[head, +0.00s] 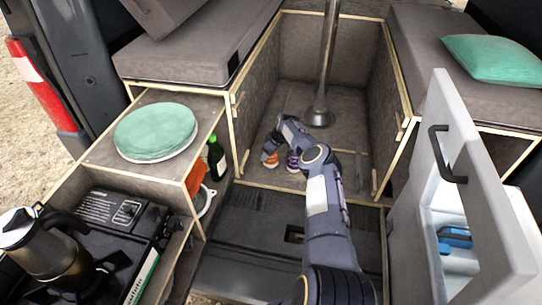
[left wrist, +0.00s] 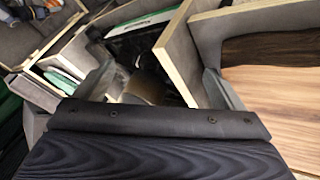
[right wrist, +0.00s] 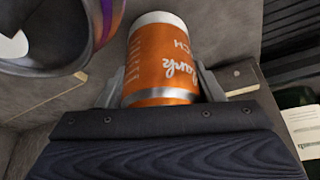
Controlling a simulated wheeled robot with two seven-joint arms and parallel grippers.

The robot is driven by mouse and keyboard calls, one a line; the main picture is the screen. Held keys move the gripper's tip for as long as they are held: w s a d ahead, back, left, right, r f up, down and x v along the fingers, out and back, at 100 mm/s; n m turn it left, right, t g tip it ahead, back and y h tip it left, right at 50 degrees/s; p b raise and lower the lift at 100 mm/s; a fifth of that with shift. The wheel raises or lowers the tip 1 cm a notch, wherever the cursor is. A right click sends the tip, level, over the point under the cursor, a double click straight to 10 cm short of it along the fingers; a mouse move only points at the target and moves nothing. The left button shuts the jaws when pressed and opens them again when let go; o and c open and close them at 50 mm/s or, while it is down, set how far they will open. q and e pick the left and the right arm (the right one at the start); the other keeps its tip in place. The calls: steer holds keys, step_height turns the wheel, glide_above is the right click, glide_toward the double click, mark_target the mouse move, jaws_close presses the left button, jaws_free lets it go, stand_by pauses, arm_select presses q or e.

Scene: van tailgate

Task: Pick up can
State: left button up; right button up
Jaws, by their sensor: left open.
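An orange can (right wrist: 162,62) with white lettering and a pale top stands between the two fingers of my right gripper (right wrist: 162,88) in the right wrist view. The fingers sit close on both sides of it; whether they press on it I cannot tell. In the head view the orange can (head: 270,158) stands on the grey floor of the rear well, partly hidden by my right arm. A purple can (head: 292,161) stands just right of it, also partly hidden. My left gripper (left wrist: 158,88) is open with nothing held, in the left wrist view only.
A metal post (head: 322,75) rises behind the cans. Wood-edged walls enclose the well. A stove and moka pot (head: 42,245) are front left; an open fridge lid (head: 460,190) is right.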

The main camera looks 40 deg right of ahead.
arm_select(q)
steer(key=shift+s+f, duration=0.2)
steer(key=shift+f, duration=0.15)
arm_select(e)
steer(key=c, duration=0.7)
arm_select(q)
steer(key=shift+r, duration=0.2)
arm_select(e)
steer(key=shift+r, duration=0.45)
arm_select(q)
steer(key=shift+r+p, duration=0.45)
steer(key=shift+p, duration=0.35)
step_height(320, 180, up, 12)
steer(key=p, duration=1.2)
steer(key=shift+r, duration=0.25)
arm_select(e)
steer(key=shift+s+a+r, duration=0.5)
steer(key=shift+s+r, duration=1.55)
steer(key=shift+s, duration=0.2)
steer(key=shift+s+a+r, duration=0.45)
steer(key=shift+s+r, duration=1.6)
steer(key=shift+s, duration=0.25)
steer(key=shift+s+a+r, duration=0.5)
steer(key=shift+s+r, duration=1.55)
steer(key=shift+s, duration=0.2)
